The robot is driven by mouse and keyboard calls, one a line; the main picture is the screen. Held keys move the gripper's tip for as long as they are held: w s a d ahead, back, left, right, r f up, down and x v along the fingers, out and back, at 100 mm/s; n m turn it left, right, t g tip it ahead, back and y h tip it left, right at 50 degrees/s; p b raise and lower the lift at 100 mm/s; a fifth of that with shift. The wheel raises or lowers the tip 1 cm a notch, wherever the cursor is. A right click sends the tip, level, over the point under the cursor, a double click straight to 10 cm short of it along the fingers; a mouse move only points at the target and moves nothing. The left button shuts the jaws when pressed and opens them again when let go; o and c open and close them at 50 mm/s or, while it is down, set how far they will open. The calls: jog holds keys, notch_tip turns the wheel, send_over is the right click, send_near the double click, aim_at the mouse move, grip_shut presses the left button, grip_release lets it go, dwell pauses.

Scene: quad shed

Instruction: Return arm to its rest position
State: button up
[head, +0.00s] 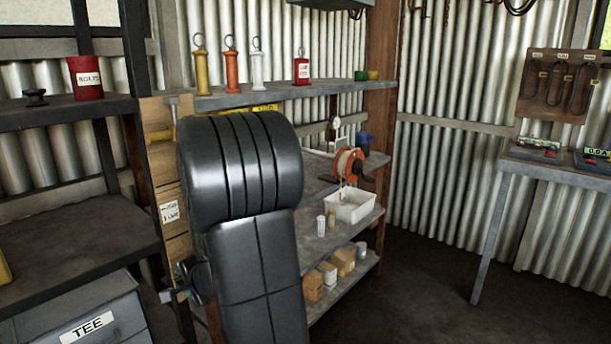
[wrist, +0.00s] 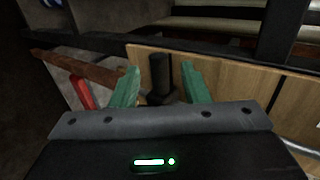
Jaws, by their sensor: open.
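My gripper (wrist: 159,72) shows in the wrist view, with its two green fingers spread apart. Nothing is clamped between them. A dark upright cylinder (wrist: 160,78) shows in the gap between the fingers, in front of a wooden panel (wrist: 228,82). I cannot tell how far it is from the fingertips. In the head view my dark arm fills the middle and hides part of the shelves.
A left shelf (head: 62,110) carries a red bolts tin (head: 85,78). A white tray (head: 350,206) sits on the lower shelving. A bench (head: 560,168) stands at right. Open floor (head: 430,285) lies between.

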jog(key=shift+w+a+f, duration=0.1)
jog(key=shift+w+a, duration=0.1)
jog(key=shift+a, duration=0.05)
jog(key=shift+d, duration=0.1)
